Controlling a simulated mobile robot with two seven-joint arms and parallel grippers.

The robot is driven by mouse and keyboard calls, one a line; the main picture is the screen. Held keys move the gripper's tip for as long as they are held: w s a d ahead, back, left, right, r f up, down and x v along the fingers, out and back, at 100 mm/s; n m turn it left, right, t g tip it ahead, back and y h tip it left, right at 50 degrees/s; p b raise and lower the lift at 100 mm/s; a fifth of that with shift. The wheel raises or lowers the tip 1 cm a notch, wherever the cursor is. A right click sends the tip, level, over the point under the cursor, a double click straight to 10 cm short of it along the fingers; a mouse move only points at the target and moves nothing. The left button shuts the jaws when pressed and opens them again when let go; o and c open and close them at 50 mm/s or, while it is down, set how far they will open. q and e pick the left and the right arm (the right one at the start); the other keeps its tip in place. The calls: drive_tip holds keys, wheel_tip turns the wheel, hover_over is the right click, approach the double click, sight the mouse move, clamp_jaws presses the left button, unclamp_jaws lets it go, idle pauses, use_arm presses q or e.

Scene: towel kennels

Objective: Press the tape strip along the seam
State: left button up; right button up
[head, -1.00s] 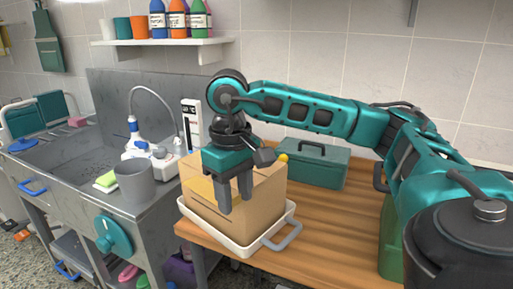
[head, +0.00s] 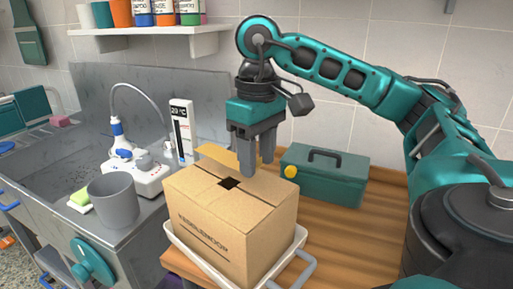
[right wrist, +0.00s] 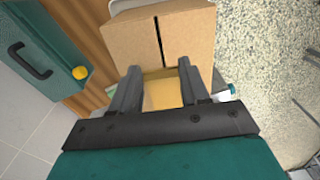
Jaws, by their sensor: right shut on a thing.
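The cardboard box (head: 215,225) stands upright with its top flaps folded in. A dark gap (head: 229,184) shows on its top; in the right wrist view the seam (right wrist: 159,42) is a dark line. My right gripper (head: 257,170) points down over the back part of the box top. In the right wrist view its fingers (right wrist: 160,88) stand apart, with the yellowish tape strip (right wrist: 162,92) between them. A yellowish piece (head: 218,156) also shows left of the fingers in the head view, partly hidden. I cannot tell whether the strip touches the box. My left gripper is not in view.
The box sits in a white tray (head: 188,252) on the wooden table (head: 345,225). A green toolbox (head: 330,182) with a yellow knob stands behind right. Left are a metal sink, a grey cup (head: 114,201) and a thermometer display (head: 182,130). The table's right part is clear.

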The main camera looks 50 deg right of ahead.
wheel_tip(320, 180, down, 5)
drive_tip(key=b, duration=0.3)
drive_tip(key=shift+a, duration=0.1)
idle(0.7)
drive_tip(key=shift+s+b, duration=0.15)
drive_tip(key=shift+b, duration=0.3)
drive_tip(key=shift+f+b, duration=0.55)
idle(0.6)
drive_tip(key=o, duration=1.3)
drive_tip(key=shift+c, duration=0.2)
